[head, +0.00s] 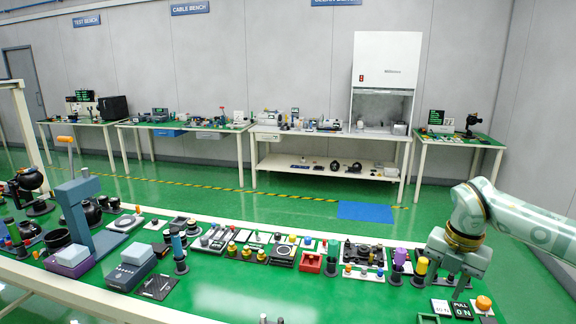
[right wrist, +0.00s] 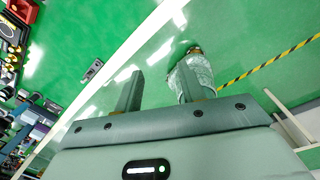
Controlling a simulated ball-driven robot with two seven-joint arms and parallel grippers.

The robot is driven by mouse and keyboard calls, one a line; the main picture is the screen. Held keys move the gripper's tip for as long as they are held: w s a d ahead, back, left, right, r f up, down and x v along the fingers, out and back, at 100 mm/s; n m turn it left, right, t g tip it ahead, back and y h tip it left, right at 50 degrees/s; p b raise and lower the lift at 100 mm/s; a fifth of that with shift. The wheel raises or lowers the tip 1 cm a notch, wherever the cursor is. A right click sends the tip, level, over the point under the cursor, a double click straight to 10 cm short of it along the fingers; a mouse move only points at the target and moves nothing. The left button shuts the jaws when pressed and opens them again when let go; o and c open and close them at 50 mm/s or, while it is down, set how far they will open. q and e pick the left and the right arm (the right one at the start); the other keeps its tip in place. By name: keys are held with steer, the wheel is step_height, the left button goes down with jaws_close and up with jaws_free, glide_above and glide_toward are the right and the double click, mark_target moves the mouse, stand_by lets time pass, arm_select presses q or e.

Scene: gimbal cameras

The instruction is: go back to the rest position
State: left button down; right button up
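My right gripper (head: 444,288) hangs over the right part of the green-topped bench (head: 330,300) in the head view, its fingers pointing down. In the right wrist view, its two fingers (right wrist: 157,78) stand apart with nothing between them, so it is open and empty. My left gripper is in neither view.
Yellow and purple cylinders (head: 399,262) stand close to the left of the right gripper. A "PULL ON" block (head: 461,310) and an orange-knobbed piece (head: 483,304) lie below it. A blue-grey stand (head: 78,205) rises at left.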

steer(key=w+a+f+y+b, duration=0.1)
steer(key=a+f+y+b, duration=0.2)
steer(key=a+f+y, duration=1.1)
steer(key=s+a+f+m+t+h+b, duration=0.15)
steer(key=f+m+t, duration=0.3)
steer(key=f, duration=0.65)
steer(key=s+a+f+m+t+h+b, duration=0.15)
steer(key=f+m+t, duration=0.3)
steer(key=f, duration=0.55)
steer(key=s+d+f+m+g+h+b, duration=0.1)
steer(key=s+d+f+m+h, duration=0.35)
steer(key=s+f, duration=0.55)
steer(key=s+d+f+m+g+h+b, duration=0.1)
steer(key=s+d+f+m+h, duration=0.4)
steer(key=s+f, duration=0.55)
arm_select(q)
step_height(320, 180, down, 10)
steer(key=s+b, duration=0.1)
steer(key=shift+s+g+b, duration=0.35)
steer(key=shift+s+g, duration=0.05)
arm_select(e)
steer(key=s+f+m+g+h, duration=0.1)
steer(key=s+f, duration=0.4)
steer(key=s, duration=1)
steer(key=s+f+m+g+h, duration=0.1)
steer(key=s+f+m+g, duration=0.3)
steer(key=s, duration=1.2)
step_height(320, 180, down, 2)
steer(key=shift+g, duration=1.2)
